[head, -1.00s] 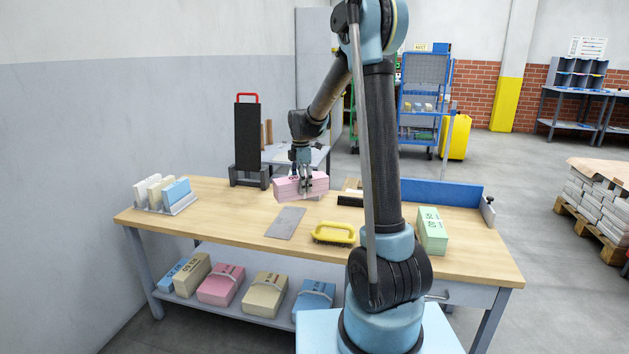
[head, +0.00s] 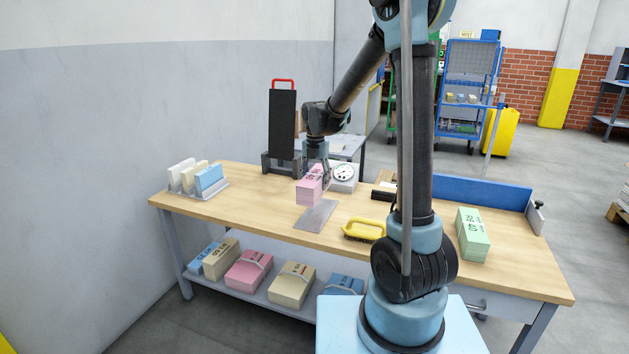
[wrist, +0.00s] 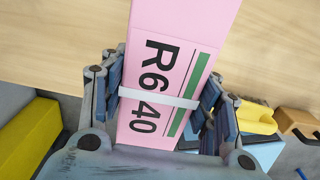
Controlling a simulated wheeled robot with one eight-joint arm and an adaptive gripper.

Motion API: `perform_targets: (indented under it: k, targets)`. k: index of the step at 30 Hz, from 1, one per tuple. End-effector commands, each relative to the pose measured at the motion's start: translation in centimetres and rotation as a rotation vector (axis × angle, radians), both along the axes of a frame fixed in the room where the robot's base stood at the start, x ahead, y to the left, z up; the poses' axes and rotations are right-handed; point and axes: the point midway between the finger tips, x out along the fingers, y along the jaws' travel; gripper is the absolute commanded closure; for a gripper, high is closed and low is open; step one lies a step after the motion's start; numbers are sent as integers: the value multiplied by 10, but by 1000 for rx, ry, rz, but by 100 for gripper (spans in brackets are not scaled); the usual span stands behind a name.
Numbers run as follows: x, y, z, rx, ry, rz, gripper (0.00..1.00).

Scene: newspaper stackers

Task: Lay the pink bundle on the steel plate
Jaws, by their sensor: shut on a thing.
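The pink bundle (head: 309,188) is held in my gripper (head: 318,177) at the back of the wooden workbench. In the wrist view the bundle (wrist: 165,60) shows a label reading R6 40 and a white strap, with the fingers of my gripper (wrist: 160,100) on both its sides. The steel plate (head: 318,214) is a flat grey sheet on the bench, just in front of and below the bundle. The bundle looks raised above the bench, its near end close to the plate's far edge in the picture. The plate's surface looks bare.
A yellow brush (head: 364,229) lies right of the plate. A white scale with a dial (head: 344,177) stands behind the bundle. A black upright stand (head: 282,125) is at the back left. A green bundle (head: 472,232) stands at the right. A rack (head: 220,187) holds cards at the left.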

Motion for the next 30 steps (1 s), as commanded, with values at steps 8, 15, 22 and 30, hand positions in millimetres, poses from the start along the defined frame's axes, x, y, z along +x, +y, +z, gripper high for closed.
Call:
perform_targets:
  k: [8,15,22,30]
  targets:
    - [5,-10,1,0,0,-16,100]
    - [5,-10,-12,0,0,-16,100]
    - [5,-9,-31,0,0,-15,100]
    - [4,-7,-53,0,0,-12,100]
